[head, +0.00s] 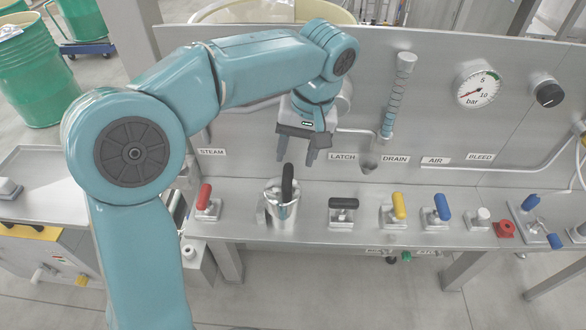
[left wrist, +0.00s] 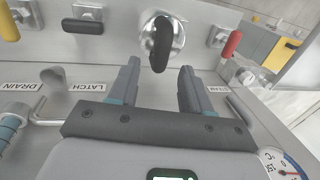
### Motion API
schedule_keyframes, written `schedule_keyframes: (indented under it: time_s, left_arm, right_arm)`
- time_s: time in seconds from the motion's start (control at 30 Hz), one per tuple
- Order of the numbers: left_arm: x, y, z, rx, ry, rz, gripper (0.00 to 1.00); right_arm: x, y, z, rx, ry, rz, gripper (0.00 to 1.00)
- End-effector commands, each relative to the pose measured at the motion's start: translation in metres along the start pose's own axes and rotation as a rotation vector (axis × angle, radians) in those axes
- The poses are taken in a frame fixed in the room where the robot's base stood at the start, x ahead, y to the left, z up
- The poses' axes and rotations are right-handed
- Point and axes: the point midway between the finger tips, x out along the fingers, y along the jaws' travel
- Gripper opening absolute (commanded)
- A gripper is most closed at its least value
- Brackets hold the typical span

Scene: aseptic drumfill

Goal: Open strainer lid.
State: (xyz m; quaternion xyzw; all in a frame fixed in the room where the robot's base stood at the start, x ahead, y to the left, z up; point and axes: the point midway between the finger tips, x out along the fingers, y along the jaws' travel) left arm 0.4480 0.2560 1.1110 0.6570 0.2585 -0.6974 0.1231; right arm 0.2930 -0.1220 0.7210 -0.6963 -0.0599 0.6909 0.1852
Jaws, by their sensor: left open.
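The strainer is a shiny metal pot (head: 282,208) on the steel bench, with a black upright handle (head: 287,184) on its lid. The lid looks closed. In the left wrist view the black handle (left wrist: 161,42) stands over the round metal lid (left wrist: 148,30), beyond the fingertips. My left gripper (head: 297,157) is open and empty, fingers pointing down, above and behind the strainer near the back panel. It also shows in the left wrist view (left wrist: 158,75), its two fingers apart with the handle between their lines. A black latch handle (head: 344,203) sits right of the strainer. My right gripper is not in view.
A red handle (head: 204,196) stands left of the strainer. Yellow (head: 398,206) and blue (head: 441,208) valve handles stand to the right. The upright back panel (head: 430,110) carries a pressure gauge (head: 477,89) and a sight tube (head: 397,97). A metal tray (head: 50,180) lies at left.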

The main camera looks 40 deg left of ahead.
Motion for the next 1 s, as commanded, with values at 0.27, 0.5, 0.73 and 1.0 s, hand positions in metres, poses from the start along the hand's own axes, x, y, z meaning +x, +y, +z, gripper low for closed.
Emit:
schedule_keyframes:
  time_s: [0.27, 0.5, 0.73, 1.0]
  left_arm:
    - [0.044, 0.001, -0.002, -0.001, -0.001, -0.001, 0.48]
    - [0.051, 0.003, -0.004, 0.0, 0.0, 0.0, 0.48]
    - [0.051, 0.002, -0.004, 0.0, 0.0, 0.0, 0.22]
    - [0.051, 0.002, -0.004, -0.001, 0.003, 0.003, 0.0]
  right_arm:
    - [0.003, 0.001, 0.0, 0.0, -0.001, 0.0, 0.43]
    - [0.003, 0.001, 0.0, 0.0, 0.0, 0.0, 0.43]
    - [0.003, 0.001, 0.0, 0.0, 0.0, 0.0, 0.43]
    - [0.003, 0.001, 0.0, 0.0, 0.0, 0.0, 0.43]
